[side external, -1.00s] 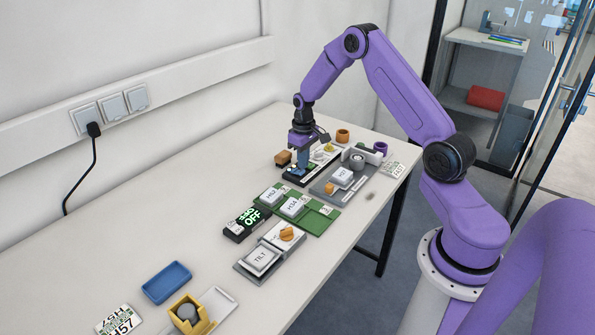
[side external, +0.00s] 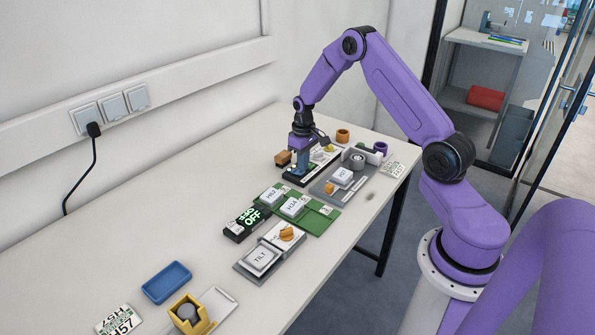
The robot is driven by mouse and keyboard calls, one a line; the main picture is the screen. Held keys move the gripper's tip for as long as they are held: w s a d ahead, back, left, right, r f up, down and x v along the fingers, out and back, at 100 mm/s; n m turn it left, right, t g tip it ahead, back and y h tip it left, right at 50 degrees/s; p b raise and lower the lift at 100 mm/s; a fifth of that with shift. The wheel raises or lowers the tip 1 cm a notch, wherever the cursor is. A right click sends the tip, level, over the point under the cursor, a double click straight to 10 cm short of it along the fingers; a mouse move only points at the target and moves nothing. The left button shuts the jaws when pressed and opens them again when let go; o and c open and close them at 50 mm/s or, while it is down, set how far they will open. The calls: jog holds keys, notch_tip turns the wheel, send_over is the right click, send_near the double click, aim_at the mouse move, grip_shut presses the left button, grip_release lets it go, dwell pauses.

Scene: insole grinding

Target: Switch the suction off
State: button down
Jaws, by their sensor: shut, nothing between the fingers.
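My gripper (side external: 300,172) is shut and points down at the back of the table, over a dark panel (side external: 292,181) with small light marks. Its fingertips are at or just above the panel; I cannot tell whether they touch. The fingers hide part of the panel, and I cannot make out which control on it is the suction switch. A small black display box (side external: 240,228) nearer the front shows green text that reads "OFF" on its lower line.
A green tray (side external: 318,222) and a grey "TILT" unit (side external: 258,262) stand nearer. A blue tray (side external: 166,282) lies front left.

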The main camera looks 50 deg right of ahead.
jog(key=shift+f, duration=0.55)
dwell(0.4)
jog(key=shift+r, duration=3.5)
jog(key=s+a+r+n, duration=0.2)
jog(key=s+a+r, duration=0.15)
jog(key=a, duration=0.35)
jog(key=s+a+r+n, duration=0.2)
jog(key=s+a+r, duration=0.15)
jog(key=a, duration=0.35)
jog(key=s+a+r+n, duration=0.2)
jog(key=s+a+r, duration=0.15)
jog(key=a, duration=0.45)
jog(key=s+a+r+n, duration=0.1)
jog(key=s+n, duration=0.2)
jog(key=s, duration=0.9)
jog(key=s+a+r+n, duration=0.2)
jog(key=s+n, duration=0.1)
jog(key=s, duration=0.9)
jog(key=shift+n, duration=0.3)
